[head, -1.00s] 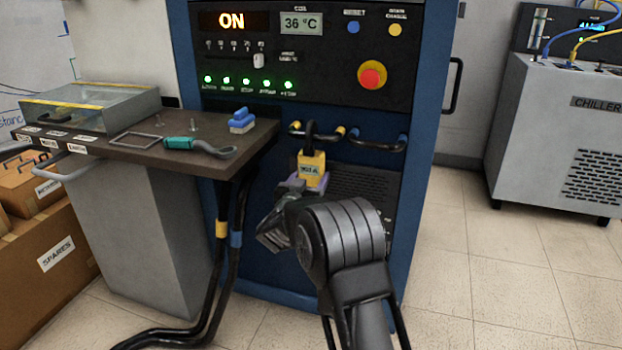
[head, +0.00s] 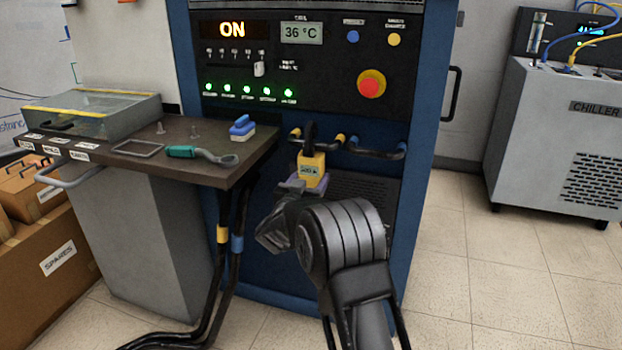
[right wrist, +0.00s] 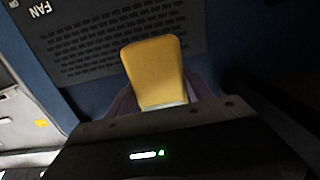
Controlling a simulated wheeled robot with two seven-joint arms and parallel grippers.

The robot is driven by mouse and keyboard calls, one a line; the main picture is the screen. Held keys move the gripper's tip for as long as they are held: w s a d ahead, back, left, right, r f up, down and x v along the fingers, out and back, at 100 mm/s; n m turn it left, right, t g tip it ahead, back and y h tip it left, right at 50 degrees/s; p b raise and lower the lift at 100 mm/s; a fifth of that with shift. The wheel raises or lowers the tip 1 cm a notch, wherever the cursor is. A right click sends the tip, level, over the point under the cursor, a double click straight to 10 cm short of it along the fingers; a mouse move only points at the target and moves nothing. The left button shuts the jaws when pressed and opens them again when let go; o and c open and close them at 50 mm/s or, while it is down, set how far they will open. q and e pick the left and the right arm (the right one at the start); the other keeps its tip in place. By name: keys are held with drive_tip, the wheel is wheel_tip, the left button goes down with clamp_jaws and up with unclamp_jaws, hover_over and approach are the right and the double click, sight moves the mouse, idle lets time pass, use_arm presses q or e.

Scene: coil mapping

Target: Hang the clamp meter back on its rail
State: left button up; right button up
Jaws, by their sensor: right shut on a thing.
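The clamp meter (head: 312,168) is yellow with a dark clamp jaw at its top. It is upright in front of the blue cabinet, with its jaw at the height of the left black rail (head: 322,138). I cannot tell whether the jaw is hooked over the rail or just in front of it. My right gripper (head: 303,187) is shut on the lower part of the meter. In the right wrist view the yellow meter body (right wrist: 155,72) stands between the fingers, and its jaw is out of sight. My left gripper is not in view.
A second black rail (head: 375,151) with blue ends is to the right. The dark side shelf (head: 185,178) holds a teal-handled tool (head: 200,154), a blue block (head: 242,126) and a clear case (head: 95,110). A red stop button (head: 371,83) sits above the rails. Black cables hang below the shelf.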

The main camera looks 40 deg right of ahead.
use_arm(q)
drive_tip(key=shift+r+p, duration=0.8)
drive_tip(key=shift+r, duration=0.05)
use_arm(e)
drive_tip(key=shift+v, duration=3.65)
drive_tip(key=shift+r, duration=0.15)
